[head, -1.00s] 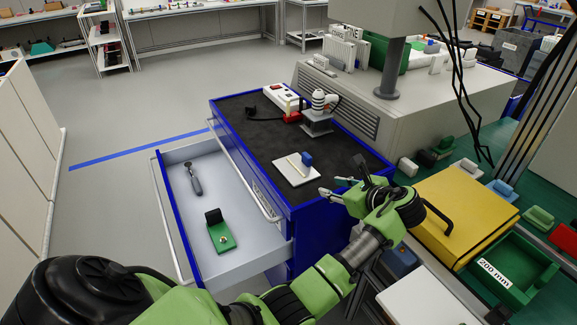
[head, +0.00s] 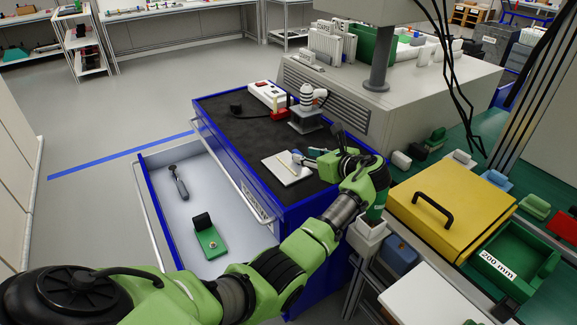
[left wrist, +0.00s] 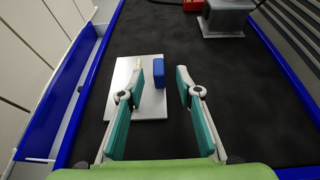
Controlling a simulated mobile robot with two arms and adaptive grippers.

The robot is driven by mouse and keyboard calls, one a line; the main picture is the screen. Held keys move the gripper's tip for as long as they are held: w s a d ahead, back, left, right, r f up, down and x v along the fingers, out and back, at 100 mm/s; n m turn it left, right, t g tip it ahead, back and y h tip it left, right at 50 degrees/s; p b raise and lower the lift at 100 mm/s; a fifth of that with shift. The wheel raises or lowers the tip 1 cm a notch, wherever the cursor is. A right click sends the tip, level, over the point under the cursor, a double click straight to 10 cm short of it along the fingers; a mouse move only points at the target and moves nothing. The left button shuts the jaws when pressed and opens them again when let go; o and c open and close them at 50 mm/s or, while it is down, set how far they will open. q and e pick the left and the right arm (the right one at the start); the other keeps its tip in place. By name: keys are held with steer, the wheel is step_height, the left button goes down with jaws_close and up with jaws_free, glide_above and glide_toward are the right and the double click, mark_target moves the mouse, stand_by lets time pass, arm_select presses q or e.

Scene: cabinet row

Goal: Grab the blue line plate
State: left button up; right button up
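A white plate (head: 279,169) with a small upright blue block on it lies on the black top of the blue cabinet; a thin yellowish strip also shows on it. I take this for the blue line plate. It shows in the left wrist view (left wrist: 153,107), with the blue block (left wrist: 158,72) near its right edge. My left gripper (head: 303,157) is over the plate's right side. In the left wrist view its two fingers (left wrist: 160,76) are apart, with the block between and beyond their tips; contact is not visible. My right gripper is not in view.
The cabinet's open drawer (head: 165,228) holds a dark-handled tool (head: 180,183) and a green piece (head: 209,240). A grey metal stand (head: 307,121) and a white-red power strip (head: 267,95) are farther back on the top. A yellow case (head: 450,209) lies to the right.

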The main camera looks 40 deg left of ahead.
mark_target(298, 152)
arm_select(q)
steer(key=x, duration=0.5)
steer(key=shift+a+f, duration=0.1)
steer(key=shift+a, duration=0.05)
jaws_close()
